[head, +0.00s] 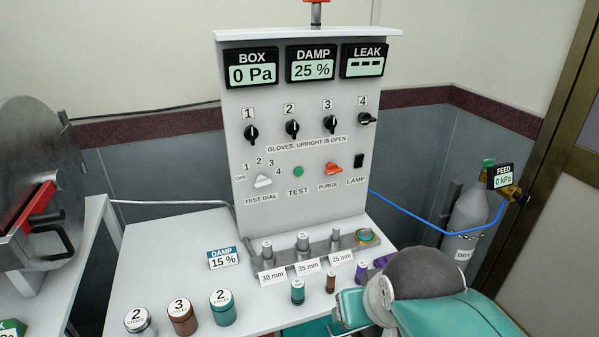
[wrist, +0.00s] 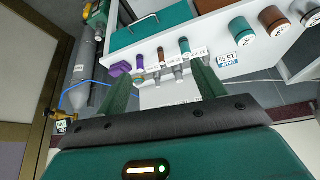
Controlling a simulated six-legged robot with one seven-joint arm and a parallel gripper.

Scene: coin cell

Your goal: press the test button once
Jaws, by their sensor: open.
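The green test button (head: 298,171) is on the front of the grey control panel (head: 305,212), above the label TEST. It is between the white test dial (head: 263,181) and the red purge handle (head: 332,167). In the wrist view my gripper (wrist: 164,80) is open, its two green fingers wide apart with nothing held between them. I cannot make out the test button in that view. The leak display (head: 363,66) shows dashes, the box display (head: 251,75) reads 0 Pa and the damp display (head: 311,69) 25 %.
A rack (head: 315,251) with upright metal pieces stands below the panel. Several capped jars, including a brown one (head: 182,319), stand at the table's front left. A purple block (head: 381,261) is near my arm at right. A gas cylinder (head: 467,222) stands farther right.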

